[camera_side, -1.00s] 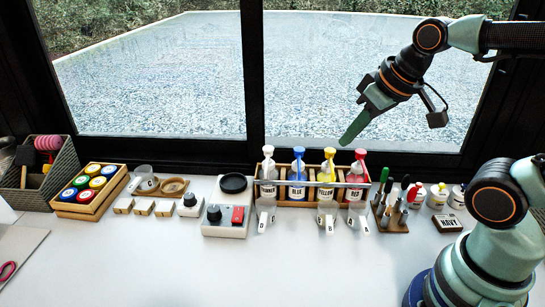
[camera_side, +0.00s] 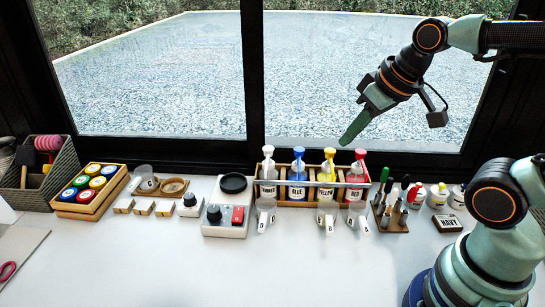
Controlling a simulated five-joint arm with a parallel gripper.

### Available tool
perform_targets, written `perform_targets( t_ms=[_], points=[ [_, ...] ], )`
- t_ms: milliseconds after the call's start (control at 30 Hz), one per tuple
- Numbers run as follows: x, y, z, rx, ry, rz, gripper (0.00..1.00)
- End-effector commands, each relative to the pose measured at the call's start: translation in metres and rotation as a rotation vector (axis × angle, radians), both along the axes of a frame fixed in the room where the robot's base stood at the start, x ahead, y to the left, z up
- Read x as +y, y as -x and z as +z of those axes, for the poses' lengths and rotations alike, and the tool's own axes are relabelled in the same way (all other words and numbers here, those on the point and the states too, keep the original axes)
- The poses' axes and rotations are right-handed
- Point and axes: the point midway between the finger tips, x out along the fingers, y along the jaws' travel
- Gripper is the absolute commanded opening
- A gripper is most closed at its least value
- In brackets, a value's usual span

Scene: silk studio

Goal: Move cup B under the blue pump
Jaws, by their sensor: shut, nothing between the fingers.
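Cup B (camera_side: 327,219) is a small clear cup with a white label, standing on the table in front of the yellow pump (camera_side: 326,178). The blue pump bottle (camera_side: 297,178) stands in the wooden rack (camera_side: 281,193), left of the yellow one. No cup stands in front of the blue pump. Another labelled cup (camera_side: 265,215) stands in front of the white-topped thinner pump (camera_side: 268,174), and one more (camera_side: 358,218) in front of the red pump (camera_side: 356,180). My gripper (camera_side: 349,136) is shut and empty, high above the rack's right end, clear of everything.
A scale-like device (camera_side: 229,211) with a knob and red button is left of the rack. A tool block (camera_side: 392,217) and small bottles (camera_side: 438,195) stand to its right. A tray of colored jars (camera_side: 89,190) and a basket (camera_side: 48,178) are far left.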

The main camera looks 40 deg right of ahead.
Motion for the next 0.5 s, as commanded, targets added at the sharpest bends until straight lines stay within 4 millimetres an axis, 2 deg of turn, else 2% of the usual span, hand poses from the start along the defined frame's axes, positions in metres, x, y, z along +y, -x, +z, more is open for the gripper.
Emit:
perform_targets(
  t_ms=[167, 200, 267, 300, 333, 500],
  points=[
    [0.000, 0.000, 0.000, 0.000, 0.000, 0.000, 0.00],
    [0.000, 0.000, 0.000, 0.000, 0.000, 0.000, 0.08],
    [0.000, 0.000, 0.000, 0.002, 0.003, 0.006, 0.31],
    [0.000, 0.000, -0.002, 0.006, 0.010, 0.021, 0.46],
    [0.001, -0.001, -0.003, 0.011, 0.019, 0.037, 0.50],
    [0.003, -0.006, -0.021, 0.071, 0.130, 0.276, 0.50]
  ],
)
